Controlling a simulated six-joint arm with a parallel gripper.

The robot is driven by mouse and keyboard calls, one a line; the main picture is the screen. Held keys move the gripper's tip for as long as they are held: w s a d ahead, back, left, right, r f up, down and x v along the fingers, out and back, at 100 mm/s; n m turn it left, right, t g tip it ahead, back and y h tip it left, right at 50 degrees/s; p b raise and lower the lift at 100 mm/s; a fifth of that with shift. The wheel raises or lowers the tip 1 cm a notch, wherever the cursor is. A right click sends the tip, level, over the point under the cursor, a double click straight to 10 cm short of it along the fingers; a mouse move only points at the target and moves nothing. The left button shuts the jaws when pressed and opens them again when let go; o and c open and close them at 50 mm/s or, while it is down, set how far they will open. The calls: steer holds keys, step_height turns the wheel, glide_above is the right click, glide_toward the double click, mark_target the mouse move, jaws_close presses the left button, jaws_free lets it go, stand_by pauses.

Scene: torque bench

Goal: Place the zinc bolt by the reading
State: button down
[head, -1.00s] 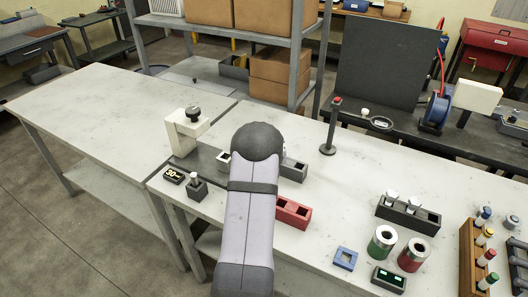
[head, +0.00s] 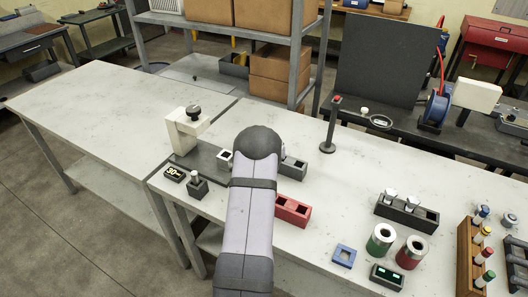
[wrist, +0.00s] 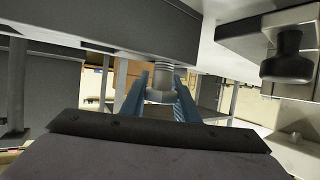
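A silver bolt (wrist: 160,82), which looks like the zinc bolt, is between the two blue fingers of my gripper (wrist: 160,100) in the wrist view. The fingers appear closed against its sides. In the head view my arm hides the gripper and the held bolt. A small black display (head: 174,174) shows yellow digits that look like 30. Beside it is a small grey block (head: 197,188) with a light peg on top. A cream stand with a black knob (head: 186,130) is behind them; the knob also shows in the wrist view (wrist: 288,58).
A grey bin (head: 293,170) and a red bin (head: 293,209) lie right of my arm. A black rack (head: 407,212) holds light-topped pieces. Green (head: 381,239) and red (head: 412,252) cups, a blue square (head: 343,256) and a green-lit display (head: 387,277) stand nearer. The left table is clear.

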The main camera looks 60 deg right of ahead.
steer(key=shift+d+r, duration=0.1)
steer(key=shift+r, duration=0.2)
stand_by(0.4)
step_height(320, 180, up, 8)
steer(key=p, duration=0.4)
steer(key=shift+p, duration=0.4)
stand_by(1.2)
steer(key=shift+r, duration=0.1)
stand_by(1.2)
steer(key=w+a+r+p, duration=0.5)
steer(key=w+a+p, duration=0.1)
steer(key=w+a, duration=0.55)
steer(key=s+a+m+g, duration=0.2)
steer(key=s+m+g, duration=0.2)
steer(key=s, duration=0.6)
steer(key=s+a+f+m+g, duration=0.1)
steer(key=s+m+g, duration=0.3)
steer(key=s, duration=0.6)
steer(key=s+a+m+g+p, duration=0.1)
steer(key=s+a+m+g, duration=0.2)
steer(key=s, duration=0.7)
steer(key=m+g, duration=0.1)
steer(key=g, duration=0.1)
steer(key=shift+a+f+g, duration=0.3)
